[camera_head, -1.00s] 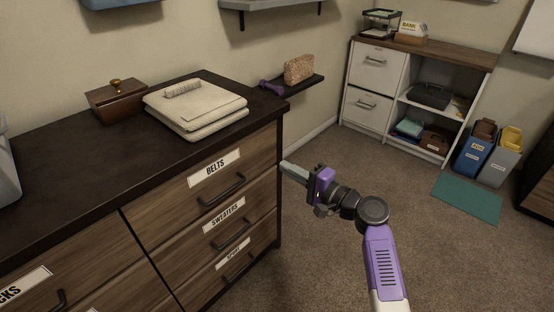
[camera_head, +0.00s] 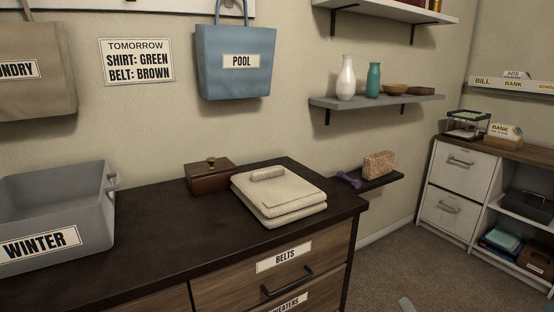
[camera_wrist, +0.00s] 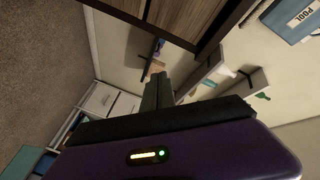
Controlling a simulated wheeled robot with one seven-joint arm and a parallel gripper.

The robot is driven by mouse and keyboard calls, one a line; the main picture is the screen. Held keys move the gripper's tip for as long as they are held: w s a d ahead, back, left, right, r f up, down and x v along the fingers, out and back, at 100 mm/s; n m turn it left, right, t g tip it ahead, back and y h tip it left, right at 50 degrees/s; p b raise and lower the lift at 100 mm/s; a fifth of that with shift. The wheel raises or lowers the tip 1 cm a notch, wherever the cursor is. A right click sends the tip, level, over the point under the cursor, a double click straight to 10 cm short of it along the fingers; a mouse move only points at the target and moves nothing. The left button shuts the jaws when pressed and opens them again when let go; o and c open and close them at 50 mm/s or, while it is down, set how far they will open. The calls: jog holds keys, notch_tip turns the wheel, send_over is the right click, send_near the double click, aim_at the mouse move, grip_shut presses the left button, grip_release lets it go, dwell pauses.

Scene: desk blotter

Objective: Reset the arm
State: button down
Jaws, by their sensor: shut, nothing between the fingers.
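My gripper shows in the wrist view (camera_wrist: 158,82), its dark fingers together and nothing between them, above the purple hand body. The rest of the arm is out of the head view. The gripper looks apart from the dresser (camera_head: 130,270) and holds nothing.
On the dresser top are a grey WINTER bin (camera_head: 95,205), a brown wooden box (camera_head: 210,178) and folded cream cloth (camera_head: 280,195). A low dark wall shelf (camera_head: 385,181) sits beyond the dresser's right end. Carpet (camera_head: 390,265) is open at right.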

jog(key=s+a+r+n+g, duration=0.1)
jog(key=s+a+n, duration=0.2)
jog(key=s, duration=1.2)
jog(key=s+a+n+g, duration=0.1)
jog(key=s+a+n, duration=0.3)
jog(key=s, duration=1)
jog(key=s+a+r+n, duration=0.1)
jog(key=s+a+n, duration=0.2)
jog(key=s, duration=1.2)
notch_tip(320, 180, up, 21)
jog(key=p, duration=2.1)
jog(key=shift+w+a+r+p, duration=0.15)
jog(key=shift+w+a+p, duration=0.05)
jog(key=shift+p, duration=0.2)
